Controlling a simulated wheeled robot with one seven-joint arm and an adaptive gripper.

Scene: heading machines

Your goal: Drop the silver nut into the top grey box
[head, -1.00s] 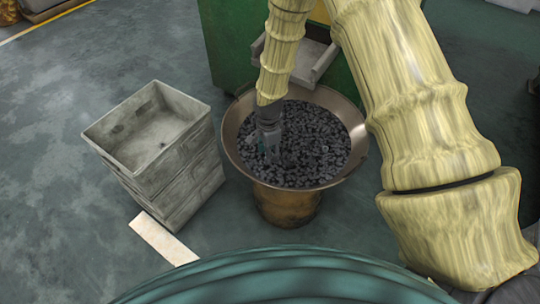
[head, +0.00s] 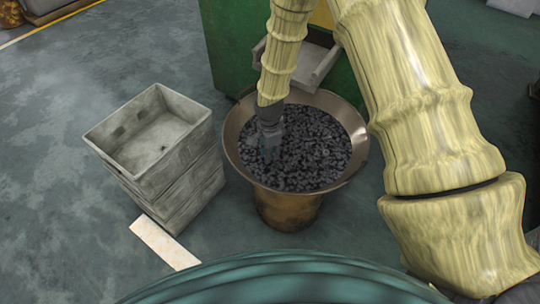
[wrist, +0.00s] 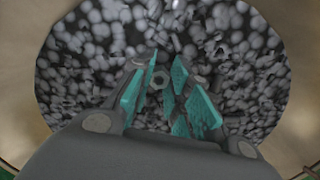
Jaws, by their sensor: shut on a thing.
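My gripper (head: 270,150) points down into a wide brass bowl (head: 350,172) full of dark grey metal pieces. In the wrist view, its teal-padded fingers (wrist: 160,68) are shut on a silver nut (wrist: 158,79), whose hexagonal outline and hole show between the pads. Many loose pieces (wrist: 85,60) lie just below and around it. In the head view the nut is too small to make out. The top grey box (head: 195,108) is open and looks empty; it tops a stack of grey boxes to the left of the bowl.
A green machine (head: 225,50) with a grey chute (head: 318,72) stands behind the bowl. A pale flat strip (head: 163,243) lies on the floor in front of the boxes. A narrow floor gap separates boxes and bowl. Open floor (head: 60,150) lies to the left.

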